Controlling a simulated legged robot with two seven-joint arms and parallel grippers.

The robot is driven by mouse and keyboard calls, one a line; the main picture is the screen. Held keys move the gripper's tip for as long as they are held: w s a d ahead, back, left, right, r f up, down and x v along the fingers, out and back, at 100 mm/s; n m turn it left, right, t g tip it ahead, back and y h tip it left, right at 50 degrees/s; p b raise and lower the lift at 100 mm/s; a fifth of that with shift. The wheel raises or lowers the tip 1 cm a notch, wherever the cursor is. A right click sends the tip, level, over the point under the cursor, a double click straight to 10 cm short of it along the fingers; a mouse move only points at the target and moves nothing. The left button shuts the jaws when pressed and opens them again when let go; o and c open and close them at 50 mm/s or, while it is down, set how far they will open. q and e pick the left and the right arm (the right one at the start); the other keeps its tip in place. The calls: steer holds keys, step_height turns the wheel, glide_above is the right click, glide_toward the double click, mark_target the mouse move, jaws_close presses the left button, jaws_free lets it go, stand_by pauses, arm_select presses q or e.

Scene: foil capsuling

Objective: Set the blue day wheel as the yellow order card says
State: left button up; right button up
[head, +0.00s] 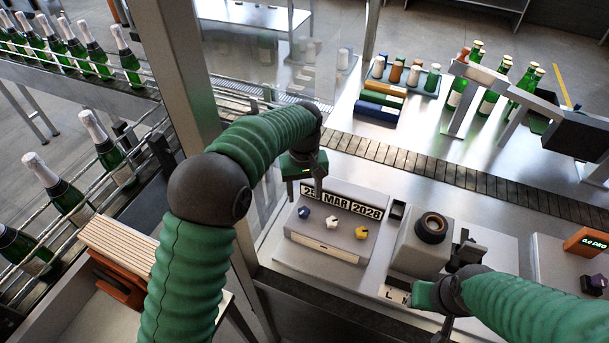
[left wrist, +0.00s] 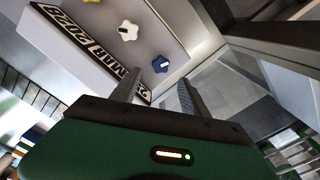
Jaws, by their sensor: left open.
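The date unit (head: 322,240) is a grey box with three wheels and a strip (head: 340,204) that appears to read 25 MAR 2028; its first digits are partly hidden. The blue day wheel (head: 304,212) is at the left of its row and also shows in the left wrist view (left wrist: 161,64). The white wheel (head: 332,222) and yellow wheel (head: 361,233) follow to its right. My left gripper (head: 305,189) is open and empty above the strip's day end, its fingers (left wrist: 158,92) apart from the blue wheel. My right gripper (head: 425,297) is low at right, its jaws unclear. I cannot make out a yellow order card.
A grey device with a dark round top (head: 432,228) stands right of the date unit. A lettered plate (head: 395,293) is partly hidden by my right gripper. A post (head: 185,75) stands close to my left arm. A conveyor (head: 450,170) runs behind.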

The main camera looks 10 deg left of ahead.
arm_select(q)
step_height(320, 180, up, 10)
steer(key=shift+b, duration=0.35)
arm_select(e)
steer(key=shift+f, duration=0.6)
arm_select(q)
steer(key=shift+d+f, duration=0.1)
steer(key=shift+f, duration=0.05)
arm_select(e)
steer(key=shift+s, duration=0.1)
